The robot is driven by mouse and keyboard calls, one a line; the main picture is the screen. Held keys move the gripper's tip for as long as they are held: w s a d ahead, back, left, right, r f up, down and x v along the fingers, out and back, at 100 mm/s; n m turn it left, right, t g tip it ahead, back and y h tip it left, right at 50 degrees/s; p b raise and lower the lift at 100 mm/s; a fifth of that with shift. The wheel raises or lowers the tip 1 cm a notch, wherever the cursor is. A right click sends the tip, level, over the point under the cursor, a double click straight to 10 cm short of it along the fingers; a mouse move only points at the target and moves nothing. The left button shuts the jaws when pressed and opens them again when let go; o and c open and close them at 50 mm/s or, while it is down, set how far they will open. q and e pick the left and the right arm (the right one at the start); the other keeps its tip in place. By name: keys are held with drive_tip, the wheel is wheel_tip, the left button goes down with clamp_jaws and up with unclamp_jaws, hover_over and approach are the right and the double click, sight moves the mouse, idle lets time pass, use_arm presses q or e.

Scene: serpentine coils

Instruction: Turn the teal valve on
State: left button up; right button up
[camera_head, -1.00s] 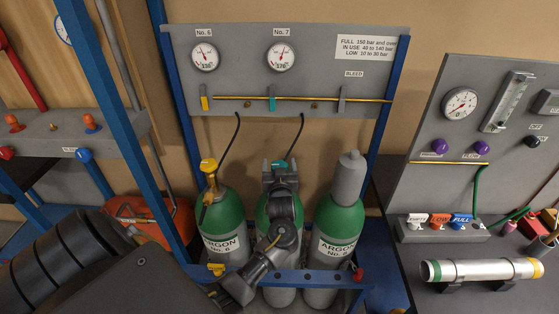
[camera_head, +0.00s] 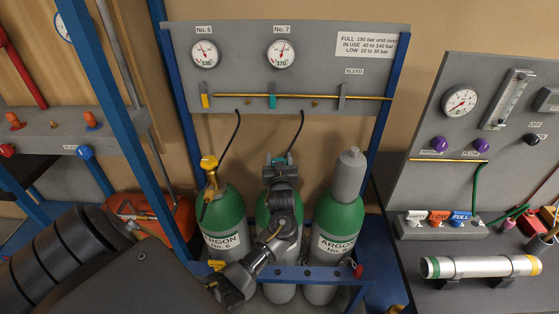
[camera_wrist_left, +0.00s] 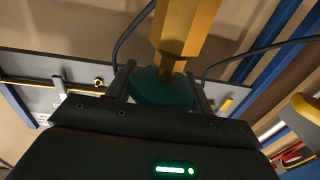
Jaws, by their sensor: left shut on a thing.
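The teal valve (camera_head: 289,157) is on top of the middle green cylinder, mostly hidden behind my gripper in the head view. In the left wrist view it is a round teal handwheel (camera_wrist_left: 160,88) under a brass-yellow valve body (camera_wrist_left: 185,28). My left gripper (camera_head: 279,160) comes down over the cylinder top and is shut on the wheel, one finger on each side; its fingertips also show in the left wrist view (camera_wrist_left: 163,84). My right gripper is not in view.
A green cylinder with a yellow valve (camera_head: 208,163) stands to the left, and a grey-capped cylinder (camera_head: 351,175) to the right. A blue rack bar (camera_head: 318,273) crosses in front. The gauge panel (camera_head: 240,65) and thin black hoses (camera_head: 231,145) are behind.

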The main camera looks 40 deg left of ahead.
use_arm(q)
drive_tip(key=shift+n+g+y, duration=0.3)
drive_tip(key=shift+y, duration=0.1)
drive_tip(key=shift+f+n+g+y+b, duration=0.15)
drive_tip(key=shift+n+g+y+b, duration=0.6)
drive_tip(key=shift+n+g+y, duration=0.35)
drive_tip(key=n+g+y+b, duration=0.1)
drive_tip(key=n+g+b, duration=0.1)
drive_tip(key=g+b, duration=0.1)
drive_tip(key=n+g+y+b, duration=0.1)
drive_tip(key=n+g+b, duration=0.1)
drive_tip(key=g+b, duration=0.2)
drive_tip(key=s+n+g+y+b, duration=0.1)
drive_tip(key=n+g+b, duration=0.2)
drive_tip(key=b, duration=0.3)
drive_tip(key=shift+a+f+g, duration=0.15)
drive_tip(key=shift+a+g, duration=0.05)
drive_tip(key=shift+g, duration=0.4)
drive_tip(key=shift+s+r+n+g+b, duration=0.15)
drive_tip(key=shift+r+n+g+b, duration=0.15)
drive_tip(key=shift+n+g+b, duration=0.45)
drive_tip(key=shift+m, duration=0.25)
drive_tip(key=o, duration=1)
